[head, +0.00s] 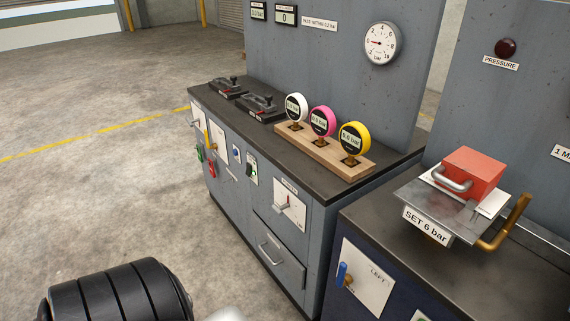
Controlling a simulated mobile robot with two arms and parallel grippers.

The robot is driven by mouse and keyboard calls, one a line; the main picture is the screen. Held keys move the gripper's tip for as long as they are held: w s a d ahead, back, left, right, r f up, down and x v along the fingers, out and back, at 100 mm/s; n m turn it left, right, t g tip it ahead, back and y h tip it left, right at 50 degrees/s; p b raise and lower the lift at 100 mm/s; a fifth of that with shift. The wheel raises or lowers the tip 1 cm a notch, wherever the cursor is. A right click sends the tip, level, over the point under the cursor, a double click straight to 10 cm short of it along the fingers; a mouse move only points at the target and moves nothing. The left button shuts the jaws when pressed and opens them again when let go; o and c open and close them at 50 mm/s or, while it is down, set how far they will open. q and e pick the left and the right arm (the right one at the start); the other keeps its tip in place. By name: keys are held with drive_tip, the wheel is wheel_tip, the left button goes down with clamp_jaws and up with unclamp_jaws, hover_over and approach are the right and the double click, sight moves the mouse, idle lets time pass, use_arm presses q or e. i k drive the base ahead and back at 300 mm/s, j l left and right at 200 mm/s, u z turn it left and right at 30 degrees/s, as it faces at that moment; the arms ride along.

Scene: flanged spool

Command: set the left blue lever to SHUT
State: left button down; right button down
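The left blue lever (342,274) is on a white plate (371,283) marked LEFT, on the front of the dark blue cabinet at the lower right. Its blue handle stands roughly upright at the plate's left side, with a small brass-coloured part at its lower end. I cannot read any OPEN or SHUT marking on the plate from here. Neither of my grippers is in view.
A metal plate marked SET 6 bar (427,224), a red block with a handle (478,168) and a brass pipe (508,225) sit above the lever. A grey cabinet (285,238) with a drawer stands left. Open floor lies further left.

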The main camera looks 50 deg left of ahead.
sight(343, 279)
drive_tip(key=u, duration=1)
drive_tip(key=z, duration=0.6)
drive_tip(key=i+j+z, duration=0.1)
drive_tip(key=j+z, duration=0.3)
drive_tip(key=j, duration=0.15)
drive_tip(key=j+z, duration=0.35)
drive_tip(key=j, duration=0.2)
drive_tip(key=j+z, duration=0.4)
drive_tip(key=j, duration=0.65)
drive_tip(key=k+j, duration=0.15)
drive_tip(key=j, duration=0.3)
drive_tip(key=j+z, duration=0.1)
drive_tip(key=j, duration=0.35)
drive_tip(key=k+j, duration=0.15)
drive_tip(key=j, duration=0.3)
